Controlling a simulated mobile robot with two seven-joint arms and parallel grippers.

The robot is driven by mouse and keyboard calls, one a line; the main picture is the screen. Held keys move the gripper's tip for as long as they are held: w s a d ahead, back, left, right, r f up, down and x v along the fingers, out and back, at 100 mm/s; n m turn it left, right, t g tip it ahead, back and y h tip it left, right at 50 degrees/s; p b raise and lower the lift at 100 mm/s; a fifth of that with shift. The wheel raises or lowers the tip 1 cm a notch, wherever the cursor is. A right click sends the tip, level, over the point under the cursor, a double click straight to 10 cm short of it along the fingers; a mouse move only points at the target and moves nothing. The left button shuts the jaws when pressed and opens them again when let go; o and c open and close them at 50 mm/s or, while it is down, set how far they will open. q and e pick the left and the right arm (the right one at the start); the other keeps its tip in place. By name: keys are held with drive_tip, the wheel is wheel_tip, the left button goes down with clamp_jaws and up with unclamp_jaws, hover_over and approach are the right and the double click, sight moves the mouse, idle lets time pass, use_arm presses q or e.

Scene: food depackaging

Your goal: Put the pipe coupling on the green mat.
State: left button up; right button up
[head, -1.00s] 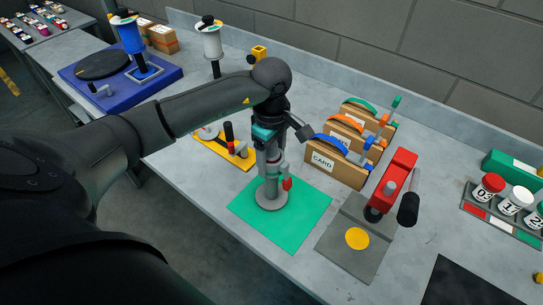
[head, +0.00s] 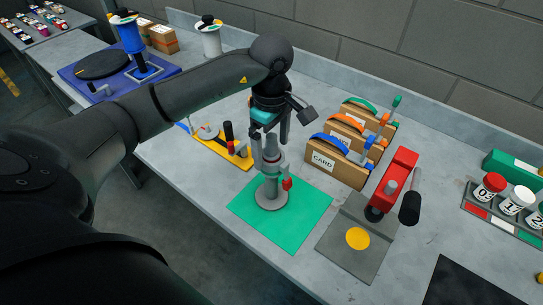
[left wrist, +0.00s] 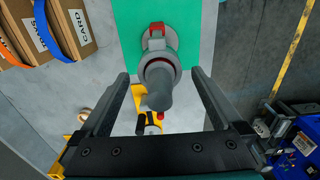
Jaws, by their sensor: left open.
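The grey pipe coupling (head: 271,188), with a round flange at its base and a red part on its side, stands upright on the green mat (head: 308,222). In the left wrist view the coupling (left wrist: 158,68) is seen from above, with the mat (left wrist: 198,35) beneath it. My left gripper (head: 270,146) is open around or just above the coupling's upper end; the exact finger height is hard to judge. In the wrist view its fingers (left wrist: 160,79) are spread apart on both sides, with visible gaps to the coupling. My right gripper is not in view.
A yellow fixture (head: 236,157) stands behind the mat. Several cardboard boxes (head: 336,165) with coloured handles stand to its right. A grey plate with a red press (head: 392,185) is close on the mat's right. A blue station (head: 165,72) is far left.

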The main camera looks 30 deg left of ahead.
use_arm(q)
wheel_tip(320, 180, up, 8)
drive_tip(key=shift+r+b, duration=0.2)
drive_tip(key=shift+b, duration=0.25)
idle(0.3)
